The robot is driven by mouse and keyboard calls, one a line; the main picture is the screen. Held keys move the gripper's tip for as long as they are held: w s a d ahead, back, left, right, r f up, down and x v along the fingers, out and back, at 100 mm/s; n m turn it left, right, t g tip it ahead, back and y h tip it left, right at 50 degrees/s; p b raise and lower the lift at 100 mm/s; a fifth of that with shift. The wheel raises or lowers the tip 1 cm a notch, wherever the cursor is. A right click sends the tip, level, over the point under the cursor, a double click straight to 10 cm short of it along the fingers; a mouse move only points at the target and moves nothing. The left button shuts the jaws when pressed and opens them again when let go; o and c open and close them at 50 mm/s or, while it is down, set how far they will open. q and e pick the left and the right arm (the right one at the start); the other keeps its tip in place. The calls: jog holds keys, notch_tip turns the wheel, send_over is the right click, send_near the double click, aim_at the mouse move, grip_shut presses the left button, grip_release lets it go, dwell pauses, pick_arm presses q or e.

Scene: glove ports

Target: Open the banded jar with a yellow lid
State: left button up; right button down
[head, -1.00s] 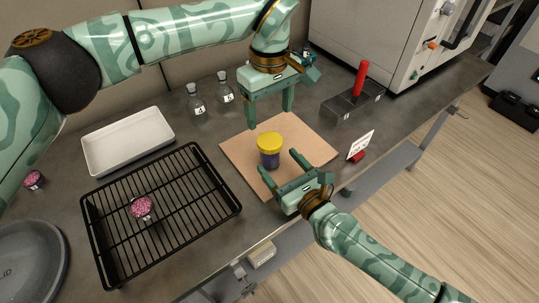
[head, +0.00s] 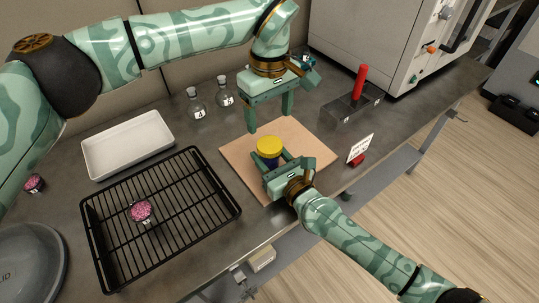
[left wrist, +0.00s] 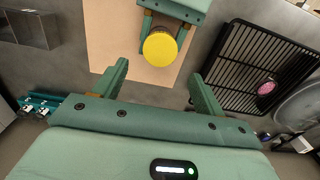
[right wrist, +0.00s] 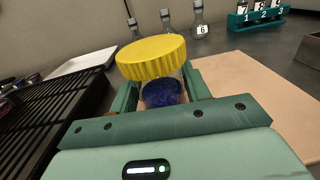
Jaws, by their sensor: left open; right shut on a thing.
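The jar with the yellow lid (head: 269,145) stands upright on a tan board (head: 236,152). The lid is on the jar, and dark blue contents (right wrist: 163,92) show below it in the right wrist view. My right gripper (head: 274,163) is shut on the jar body, under the lid, from the front; its fingers hide the sides of the jar. My left gripper (head: 269,123) is open and empty, fingers pointing down, above and behind the jar. In the left wrist view the yellow lid (left wrist: 160,49) shows beyond the open left fingers.
A black wire rack (head: 190,222) with a pink-topped item (head: 141,211) lies to the left, with a white tray (head: 129,146) behind it. Flasks (head: 197,107) stand at the back. A red-handled tool on a dark block (head: 355,103) and a small sign (head: 360,147) are to the right.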

aim_at(269, 144)
pick_arm(q)
jog(key=n, duration=0.3)
jog(key=shift+n, duration=0.3)
jog(key=shift+f+n, duration=0.25)
jog(key=shift+n, duration=0.05)
notch_tip(269, 144, down, 8)
jog(key=shift+r, duration=0.25)
